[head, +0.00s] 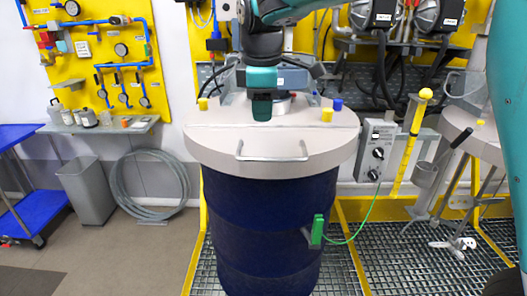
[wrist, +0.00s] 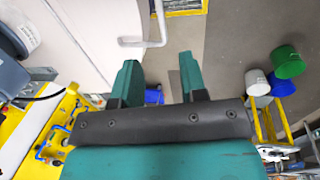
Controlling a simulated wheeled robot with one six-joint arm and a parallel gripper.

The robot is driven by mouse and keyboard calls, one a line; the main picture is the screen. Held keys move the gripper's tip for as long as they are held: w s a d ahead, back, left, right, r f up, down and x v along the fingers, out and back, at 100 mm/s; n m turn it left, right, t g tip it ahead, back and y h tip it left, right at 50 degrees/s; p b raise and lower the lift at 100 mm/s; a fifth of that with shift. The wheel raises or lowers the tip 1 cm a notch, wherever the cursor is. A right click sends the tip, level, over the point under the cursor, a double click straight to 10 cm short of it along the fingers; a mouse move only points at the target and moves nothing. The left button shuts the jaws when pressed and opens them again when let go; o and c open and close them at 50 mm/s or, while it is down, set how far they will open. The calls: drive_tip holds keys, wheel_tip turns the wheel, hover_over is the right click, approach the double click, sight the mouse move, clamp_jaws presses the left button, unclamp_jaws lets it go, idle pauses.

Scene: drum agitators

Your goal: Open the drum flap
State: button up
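A dark blue drum (head: 265,220) stands in the middle of the head view with a pale, closed lid. The front part of the lid is the drum flap (head: 220,145), lying flat, with a metal bar handle (head: 272,152) near its front edge. In the wrist view the pale flap (wrist: 90,25) and its handle (wrist: 147,36) show at the upper left. My gripper (head: 262,112) points down in front of the raised parts at the back of the lid. In the wrist view its two teal fingers (wrist: 159,80) are apart with nothing between them, and the handle is beyond them.
Yellow knobs (head: 327,114) and a blue one stand on the lid's back part. A grey control box (head: 376,150) and a yellow post are at the right. A green clamp with a green cable (head: 318,230) sits on the drum's side.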

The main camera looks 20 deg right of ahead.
sight(263, 159)
drive_tip(key=f, duration=0.4)
drive_tip(key=w+f+p, duration=0.1)
drive_tip(key=f, duration=0.3)
drive_tip(key=w+f+p, duration=0.1)
drive_tip(key=f, duration=0.3)
drive_tip(key=shift+w+d+f, duration=0.2)
drive_tip(key=shift+d+f, duration=0.2)
clamp_jaws()
